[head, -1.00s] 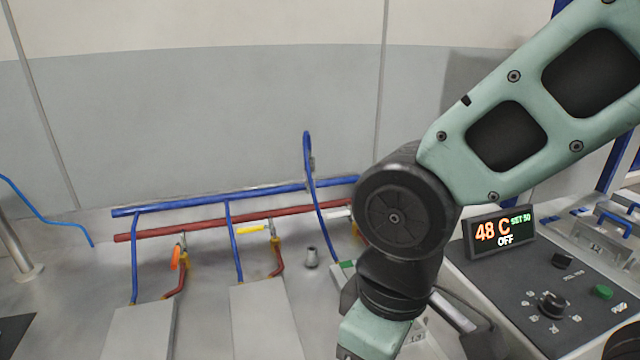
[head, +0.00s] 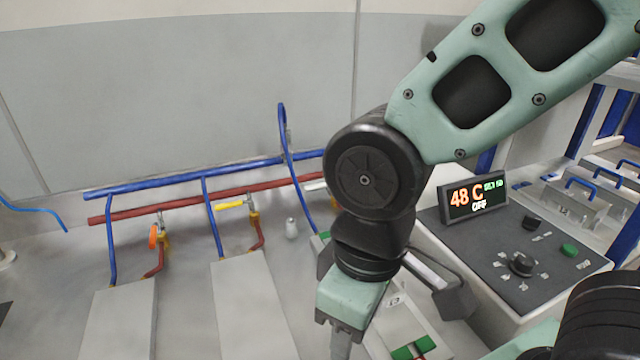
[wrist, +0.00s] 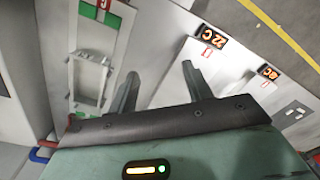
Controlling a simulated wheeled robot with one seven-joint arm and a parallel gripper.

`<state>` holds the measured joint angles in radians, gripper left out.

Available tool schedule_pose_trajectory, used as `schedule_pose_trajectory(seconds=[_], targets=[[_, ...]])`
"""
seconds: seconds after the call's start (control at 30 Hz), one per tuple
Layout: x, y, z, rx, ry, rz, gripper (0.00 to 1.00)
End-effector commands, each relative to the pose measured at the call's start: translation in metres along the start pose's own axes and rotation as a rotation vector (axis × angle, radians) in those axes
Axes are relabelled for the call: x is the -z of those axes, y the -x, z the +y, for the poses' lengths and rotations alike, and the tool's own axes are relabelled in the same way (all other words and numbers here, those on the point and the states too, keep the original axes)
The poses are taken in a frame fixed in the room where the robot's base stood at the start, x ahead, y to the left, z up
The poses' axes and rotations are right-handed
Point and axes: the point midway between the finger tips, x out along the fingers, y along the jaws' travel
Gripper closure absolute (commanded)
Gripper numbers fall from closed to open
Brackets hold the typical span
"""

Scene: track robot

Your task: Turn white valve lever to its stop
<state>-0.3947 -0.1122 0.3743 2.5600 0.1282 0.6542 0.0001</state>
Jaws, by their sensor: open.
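The white valve lever (head: 316,185) shows at the right end of the red pipe in the head view. It lies roughly along the pipe, and my arm hides its right part and its valve. In the wrist view my gripper (wrist: 160,69) is open with nothing between its two fingers. It points at a pale surface with a white framed panel and small displays. The white lever does not show in the wrist view, and the gripper is apart from it.
An orange lever (head: 153,237) and a yellow lever (head: 230,206) sit on the other branches. A blue pipe (head: 180,178) and a red pipe (head: 180,206) run along the wall.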

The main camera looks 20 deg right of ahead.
Motion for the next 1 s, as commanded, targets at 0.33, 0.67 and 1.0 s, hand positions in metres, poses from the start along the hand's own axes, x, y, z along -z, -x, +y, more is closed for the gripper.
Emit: schedule_pose_trajectory(seconds=[0.33,0.67,1.0], targets=[[0.001,0.001,0.0,0.001,-0.005,0.0,0.66],[0.112,0.057,0.085,0.178,-0.781,0.008,0.66],[0.18,0.102,0.325,0.417,-1.903,0.021,0.66]])
